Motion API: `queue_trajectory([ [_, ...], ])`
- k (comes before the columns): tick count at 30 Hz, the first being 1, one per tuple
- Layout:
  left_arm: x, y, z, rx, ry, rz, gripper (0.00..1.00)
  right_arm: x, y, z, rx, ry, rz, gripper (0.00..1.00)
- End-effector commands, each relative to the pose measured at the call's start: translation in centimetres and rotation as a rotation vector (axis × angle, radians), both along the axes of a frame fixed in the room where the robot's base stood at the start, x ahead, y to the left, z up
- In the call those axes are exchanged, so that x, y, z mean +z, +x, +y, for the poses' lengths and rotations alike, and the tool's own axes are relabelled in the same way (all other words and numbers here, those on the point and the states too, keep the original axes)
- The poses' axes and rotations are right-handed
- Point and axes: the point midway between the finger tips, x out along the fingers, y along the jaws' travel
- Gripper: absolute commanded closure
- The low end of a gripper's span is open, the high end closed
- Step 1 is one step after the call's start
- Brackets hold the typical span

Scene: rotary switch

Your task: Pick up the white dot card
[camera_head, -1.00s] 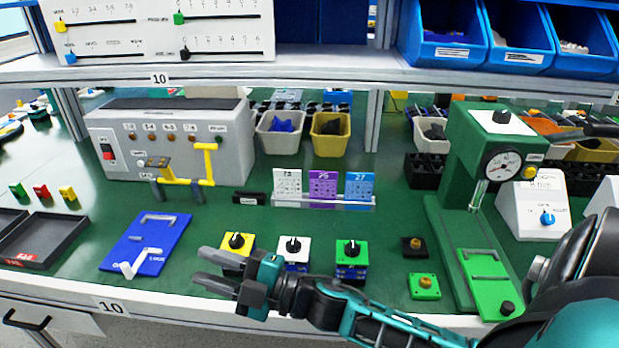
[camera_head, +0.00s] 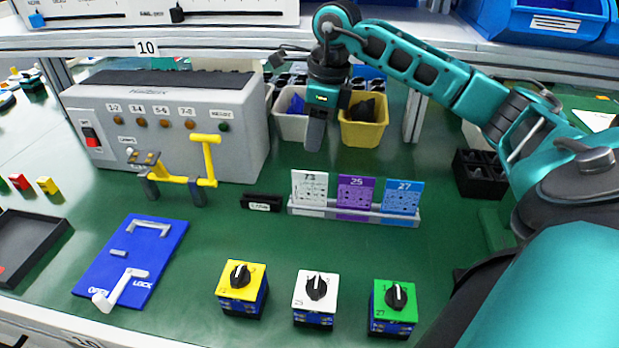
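The white dot card (camera_head: 309,187), marked 73, stands upright in a clear rack (camera_head: 352,212) in the middle of the green bench. A purple card (camera_head: 355,193) marked 25 and a blue card (camera_head: 401,198) marked 27 stand to its right. My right gripper (camera_head: 316,138) points down just above the white card in the picture and is apart from it. It is seen edge-on, so its opening does not show. Its fingers hold nothing that I can see. My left gripper is out of view.
Yellow (camera_head: 240,282), white (camera_head: 315,291) and green (camera_head: 393,300) rotary switches stand in front of the rack. A small black block (camera_head: 262,202) lies left of it. The shelf edge (camera_head: 230,46) hangs above.

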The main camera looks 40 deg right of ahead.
Motion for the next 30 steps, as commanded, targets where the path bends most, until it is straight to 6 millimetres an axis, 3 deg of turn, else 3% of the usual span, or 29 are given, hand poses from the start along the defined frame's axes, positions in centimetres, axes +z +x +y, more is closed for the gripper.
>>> queue_trajectory([
  [12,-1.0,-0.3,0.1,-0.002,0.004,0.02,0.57,-6.5,0.6,0.3,-0.003,-0.013,0.005,0.65],
  [17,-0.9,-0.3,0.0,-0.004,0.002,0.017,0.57,-7.5,0.7,0.4,-0.003,-0.013,0.004,0.65],
  [25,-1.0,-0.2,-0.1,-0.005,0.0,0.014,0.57,-11.2,0.4,1.1,-0.003,-0.011,0.004,0.65],
  [30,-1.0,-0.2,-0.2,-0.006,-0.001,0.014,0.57,-12.5,0.6,1.2,-0.004,-0.011,0.002,0.65],
])
